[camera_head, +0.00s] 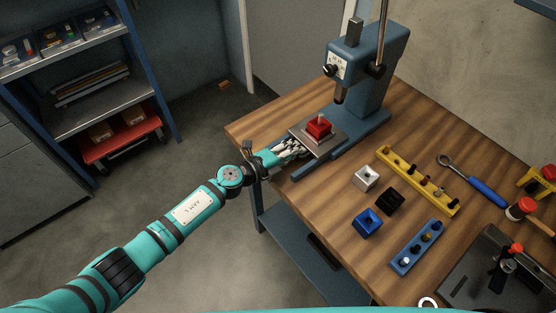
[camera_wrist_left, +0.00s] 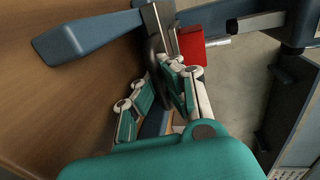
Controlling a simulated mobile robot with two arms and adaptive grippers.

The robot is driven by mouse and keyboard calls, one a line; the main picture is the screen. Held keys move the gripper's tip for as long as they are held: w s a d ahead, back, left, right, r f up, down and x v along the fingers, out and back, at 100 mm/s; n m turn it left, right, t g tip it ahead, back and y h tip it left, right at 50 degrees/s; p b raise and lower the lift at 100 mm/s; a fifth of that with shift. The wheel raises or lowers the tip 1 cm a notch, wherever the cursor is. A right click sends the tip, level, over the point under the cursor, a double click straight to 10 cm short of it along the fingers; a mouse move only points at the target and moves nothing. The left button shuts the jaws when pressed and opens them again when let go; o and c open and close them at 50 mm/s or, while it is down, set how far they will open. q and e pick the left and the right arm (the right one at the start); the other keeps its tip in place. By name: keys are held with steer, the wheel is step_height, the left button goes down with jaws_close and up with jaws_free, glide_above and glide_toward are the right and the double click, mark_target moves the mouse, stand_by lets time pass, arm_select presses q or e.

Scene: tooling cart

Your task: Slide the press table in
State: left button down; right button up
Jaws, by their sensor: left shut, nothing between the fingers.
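The blue arbor press (camera_head: 372,70) stands at the back of the wooden bench. Its press table, a grey plate (camera_head: 331,147), sits on the press base, out in front of the ram (camera_head: 340,95). A red block (camera_head: 319,127) with a pale pin stands on the plate; it also shows in the left wrist view (camera_wrist_left: 191,46). My left gripper (camera_head: 299,147) is shut and empty at the plate's near left edge. In the left wrist view its fingers (camera_wrist_left: 166,82) are close to a dark curved bar (camera_wrist_left: 154,55). I cannot tell whether they touch it. My right gripper is out of view.
On the bench lie a white block (camera_head: 366,177), a black block (camera_head: 390,201), a blue block (camera_head: 367,222), a yellow rack (camera_head: 400,167), a blue rack (camera_head: 416,247) and a blue-handled wrench (camera_head: 487,192). A shelf (camera_head: 90,115) stands at left.

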arm_select(q)
steer(key=shift+x, duration=1.05)
steer(key=shift+s+a+r, duration=0.1)
steer(key=shift+r, duration=0.05)
steer(key=c, duration=1.7)
jaws_free()
steer(key=shift+o, duration=0.2)
steer(key=shift+a, duration=0.1)
steer(key=v, duration=1.2)
